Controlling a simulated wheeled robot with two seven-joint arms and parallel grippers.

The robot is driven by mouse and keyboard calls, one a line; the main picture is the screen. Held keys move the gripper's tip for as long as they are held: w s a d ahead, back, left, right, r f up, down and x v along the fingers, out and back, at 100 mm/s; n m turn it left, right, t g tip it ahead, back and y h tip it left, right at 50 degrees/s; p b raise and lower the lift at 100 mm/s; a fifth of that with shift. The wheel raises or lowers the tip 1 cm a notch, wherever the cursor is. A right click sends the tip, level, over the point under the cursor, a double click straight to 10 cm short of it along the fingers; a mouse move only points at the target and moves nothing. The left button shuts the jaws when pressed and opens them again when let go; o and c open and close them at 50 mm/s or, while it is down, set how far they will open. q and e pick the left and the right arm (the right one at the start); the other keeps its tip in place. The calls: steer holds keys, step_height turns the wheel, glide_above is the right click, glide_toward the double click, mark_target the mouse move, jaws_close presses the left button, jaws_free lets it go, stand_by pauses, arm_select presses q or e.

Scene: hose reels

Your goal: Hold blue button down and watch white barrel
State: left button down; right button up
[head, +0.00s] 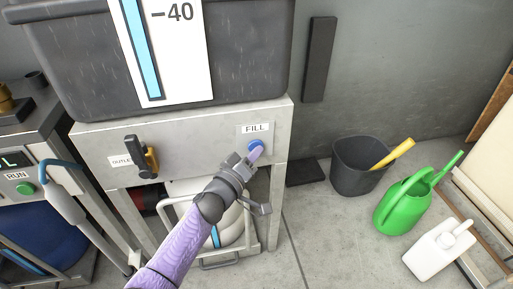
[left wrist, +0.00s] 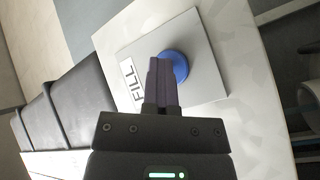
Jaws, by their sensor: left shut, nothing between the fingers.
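The blue button (head: 256,144) sits under the FILL label on the front panel of a grey stand. In the left wrist view the round blue button (left wrist: 180,66) is partly covered by my fingers. My left gripper (head: 253,154) is shut and empty, its fingertips at the button; I cannot tell how far the button is pressed. The white barrel (head: 233,228) stands low inside the stand, behind my left arm, which hides much of it. A blue strip shows on the barrel's front. My right gripper is not in view.
A dark tank (head: 250,70) with a blue level gauge marked 40 sits on the stand. A green RUN button (head: 25,189) is at left.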

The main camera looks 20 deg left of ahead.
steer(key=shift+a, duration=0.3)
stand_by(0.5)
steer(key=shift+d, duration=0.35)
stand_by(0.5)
arm_select(q)
steer(key=shift+s+d+p, duration=0.5)
steer(key=shift+s+p, duration=0.05)
steer(key=shift+s, duration=0.25)
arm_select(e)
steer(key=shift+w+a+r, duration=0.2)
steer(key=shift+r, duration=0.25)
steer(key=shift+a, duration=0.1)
arm_select(q)
steer(key=shift+d, duration=0.1)
steer(key=s+d, duration=0.1)
steer(key=s+p, duration=0.1)
steer(key=s+d+p, duration=0.1)
steer(key=s, duration=0.1)
steer(key=shift+d, duration=0.3)
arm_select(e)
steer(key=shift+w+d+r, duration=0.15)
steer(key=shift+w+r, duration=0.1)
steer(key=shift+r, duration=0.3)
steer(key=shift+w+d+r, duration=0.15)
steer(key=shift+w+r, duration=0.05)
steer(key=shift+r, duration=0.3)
